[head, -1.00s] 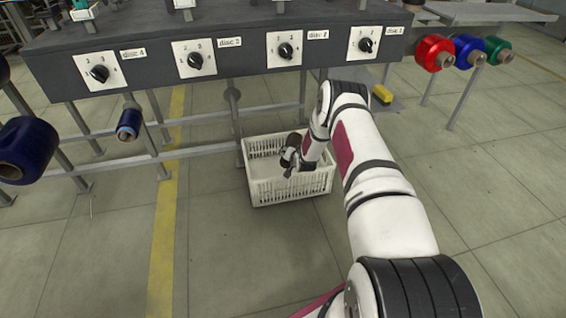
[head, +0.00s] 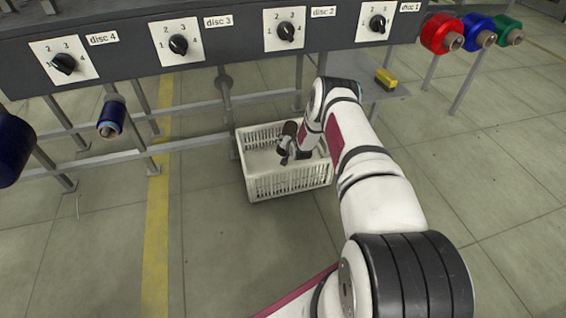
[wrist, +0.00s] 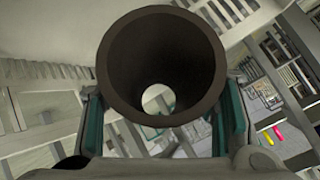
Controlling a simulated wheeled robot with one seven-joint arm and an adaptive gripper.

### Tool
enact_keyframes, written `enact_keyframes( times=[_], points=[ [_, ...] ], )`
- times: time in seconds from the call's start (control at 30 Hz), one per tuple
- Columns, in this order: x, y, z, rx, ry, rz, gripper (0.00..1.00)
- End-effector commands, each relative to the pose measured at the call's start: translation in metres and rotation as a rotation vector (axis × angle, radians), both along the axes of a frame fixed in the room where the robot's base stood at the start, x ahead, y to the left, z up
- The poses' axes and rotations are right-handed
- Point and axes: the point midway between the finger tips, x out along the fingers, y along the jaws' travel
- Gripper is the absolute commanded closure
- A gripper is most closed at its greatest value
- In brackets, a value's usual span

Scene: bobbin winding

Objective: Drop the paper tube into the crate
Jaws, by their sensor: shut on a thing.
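The paper tube (wrist: 160,45) is a dark brown hollow cylinder. The wrist view looks straight into its open end, with a light spot at the far end. My gripper (wrist: 163,115) is shut on it, with a teal-lined finger on each side. In the head view the white slatted crate (head: 291,184) stands on the floor below the machine. My gripper (head: 286,156) is over the crate's opening, near its middle. My arm covers the crate's right rear part. I cannot tell exactly how high the tube is above the crate floor.
The dark machine panel (head: 230,52) with several dials is above and behind the crate, with grey legs below it. A blue bobbin (head: 112,115) hangs at left. Red (head: 437,33), blue and green bobbins are at upper right. The floor in front is clear.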

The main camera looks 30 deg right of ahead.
Motion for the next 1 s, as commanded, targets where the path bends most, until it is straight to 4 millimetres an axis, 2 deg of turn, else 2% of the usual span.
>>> enact_keyframes(
  times=[0.1,0.4,0.43,0.5,0.53,1.0],
  points=[
    [-0.0001,0.0,-0.0107,-0.001,0.0,0.001,0.74],
    [0.0004,-0.0002,-0.0116,-0.001,-0.001,0.001,0.74],
    [0.0004,-0.0002,-0.0116,-0.001,-0.001,0.001,0.4],
    [0.0004,-0.0002,-0.0117,-0.001,-0.001,0.001,0.25],
    [0.0004,-0.0002,-0.0117,-0.001,-0.001,0.001,0.21],
    [-0.0055,0.0013,-0.007,0.0,0.0,0.0,0.21]
  ],
)
